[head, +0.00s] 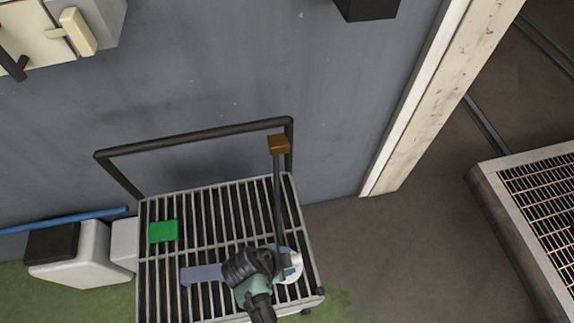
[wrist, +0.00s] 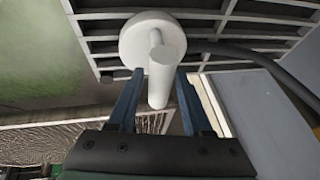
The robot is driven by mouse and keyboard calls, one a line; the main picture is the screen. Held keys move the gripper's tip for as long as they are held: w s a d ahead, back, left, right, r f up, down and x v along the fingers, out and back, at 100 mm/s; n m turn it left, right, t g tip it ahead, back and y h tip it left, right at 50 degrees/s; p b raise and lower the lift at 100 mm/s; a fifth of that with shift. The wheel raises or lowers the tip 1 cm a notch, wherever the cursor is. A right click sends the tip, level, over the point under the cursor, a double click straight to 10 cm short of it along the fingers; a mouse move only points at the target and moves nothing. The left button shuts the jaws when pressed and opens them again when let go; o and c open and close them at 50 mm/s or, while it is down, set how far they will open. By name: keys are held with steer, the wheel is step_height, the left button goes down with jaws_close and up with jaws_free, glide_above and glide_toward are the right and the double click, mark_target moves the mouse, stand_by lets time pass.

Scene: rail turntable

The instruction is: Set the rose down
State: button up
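The rose, a white disc with a round stem (wrist: 157,75), lies against the slatted rack in the wrist view. In the head view its pale disc (head: 290,270) shows at the rack's front right, partly covered by my wrist. My gripper (wrist: 159,78) has its two blue fingers on either side of the stem. A gap shows between each finger and the stem, so the fingers look open and apart from it. Whether the disc rests fully on the slats is hard to tell.
The slatted rack (head: 213,205) carries a green block (head: 163,231) and a lavender slab (head: 203,274). A dark rod with a brown block (head: 278,144) stands near the rose. White bins (head: 82,258) stand left. The slats between the green block and the rod are clear.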

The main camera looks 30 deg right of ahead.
steer(key=shift+o, duration=0.6)
